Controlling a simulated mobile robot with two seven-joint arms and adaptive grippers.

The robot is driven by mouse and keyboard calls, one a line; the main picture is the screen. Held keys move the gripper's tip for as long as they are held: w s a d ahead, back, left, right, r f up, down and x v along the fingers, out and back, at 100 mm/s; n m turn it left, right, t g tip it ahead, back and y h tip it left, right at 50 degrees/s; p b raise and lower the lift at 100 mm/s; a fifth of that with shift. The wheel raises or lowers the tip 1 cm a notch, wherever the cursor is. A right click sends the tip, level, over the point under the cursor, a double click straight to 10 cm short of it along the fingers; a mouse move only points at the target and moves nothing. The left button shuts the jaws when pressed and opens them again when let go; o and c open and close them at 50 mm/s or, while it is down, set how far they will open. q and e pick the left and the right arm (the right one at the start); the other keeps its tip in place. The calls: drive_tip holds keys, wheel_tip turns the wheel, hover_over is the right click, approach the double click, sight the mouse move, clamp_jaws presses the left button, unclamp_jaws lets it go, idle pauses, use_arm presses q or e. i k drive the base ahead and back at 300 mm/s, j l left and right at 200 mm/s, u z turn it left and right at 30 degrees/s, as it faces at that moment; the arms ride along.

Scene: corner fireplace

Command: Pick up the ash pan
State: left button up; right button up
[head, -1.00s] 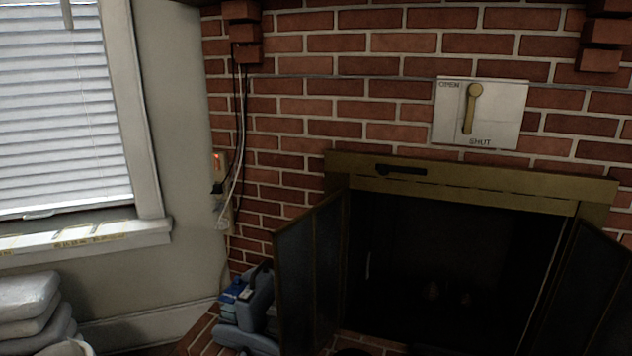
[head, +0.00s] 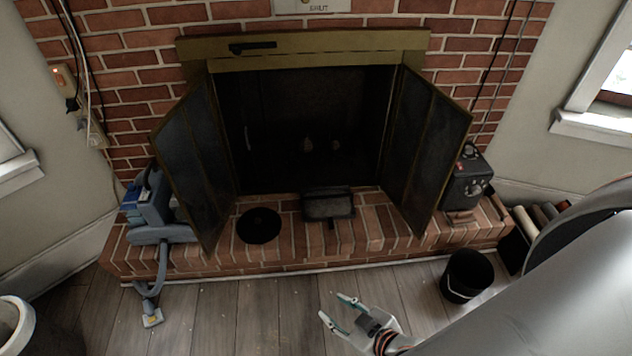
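The ash pan (head: 328,209) appears to be the dark rectangular pan on the brick hearth, in front of the firebox opening. A short handle points from it toward the hearth's front edge. My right gripper (head: 337,308) is over the wooden floor in front of the hearth. Its two fingers are spread, with nothing between them. It is apart from the pan, which is farther back in the picture. My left gripper is out of view.
Glass doors (head: 195,165) stand open on both sides of the firebox. A round black disc (head: 258,226) lies left of the pan. A blue-grey vacuum-like device (head: 155,215), a dark box (head: 466,182) and a black bucket (head: 467,278) flank the hearth. The floor before it is mostly clear.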

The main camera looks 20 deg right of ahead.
sight(329, 203)
drive_tip(key=i+l, duration=0.1)
drive_tip(key=i, duration=0.65)
drive_tip(key=i+l, duration=0.1)
drive_tip(key=i, duration=0.65)
drive_tip(key=l+z, duration=0.05)
